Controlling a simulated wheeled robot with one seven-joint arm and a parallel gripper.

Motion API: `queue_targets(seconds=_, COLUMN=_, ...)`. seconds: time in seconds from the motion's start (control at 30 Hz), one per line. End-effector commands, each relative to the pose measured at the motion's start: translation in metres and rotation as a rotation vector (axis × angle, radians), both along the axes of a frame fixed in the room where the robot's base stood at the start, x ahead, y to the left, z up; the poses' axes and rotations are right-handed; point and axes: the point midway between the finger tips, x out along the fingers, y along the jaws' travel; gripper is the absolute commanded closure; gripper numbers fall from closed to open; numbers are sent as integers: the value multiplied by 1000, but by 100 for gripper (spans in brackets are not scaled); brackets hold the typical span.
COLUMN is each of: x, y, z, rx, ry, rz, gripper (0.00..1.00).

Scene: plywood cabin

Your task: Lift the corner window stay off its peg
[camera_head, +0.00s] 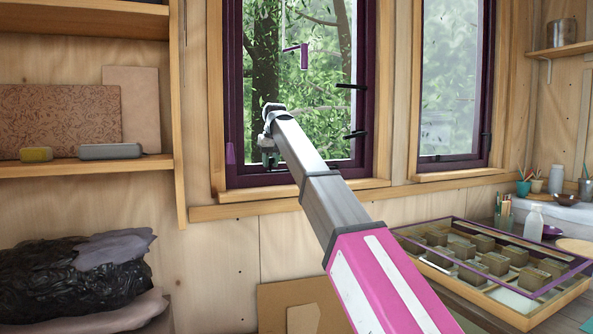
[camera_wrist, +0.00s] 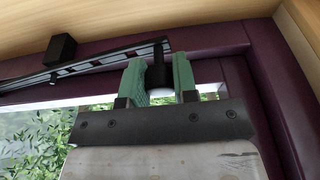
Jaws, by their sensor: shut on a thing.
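The window stay (camera_wrist: 95,65) is a black bar with a row of slots, running along the purple window frame in the wrist view. A black block (camera_wrist: 61,48), perhaps its peg mount, sits on the frame beside the bar; I cannot tell whether the stay rests on a peg. My gripper (camera_wrist: 158,80) has green fingers shut on the dark end piece of the stay, near the frame corner. In the head view my gripper (camera_head: 268,156) is at the lower left of the left window, and the stay is too small or hidden there.
The left window's purple frame (camera_head: 234,100) surrounds the gripper closely, with a wooden sill (camera_head: 300,196) below. Shelves (camera_head: 120,166) stand at left. A tray of small blocks (camera_head: 500,318) lies on the counter at right. Dark fittings (camera_head: 356,134) sit on the frame's right side.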

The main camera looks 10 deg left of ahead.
Motion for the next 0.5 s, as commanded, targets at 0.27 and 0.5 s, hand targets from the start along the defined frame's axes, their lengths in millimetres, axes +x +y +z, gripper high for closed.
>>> queue_targets(seconds=0.27, x=4, y=-4, z=18, rx=39, ry=33, rz=-2, gripper=94)
queue_targets(seconds=0.5, x=6, y=-6, z=32, rx=74, ry=61, rz=-2, gripper=94)
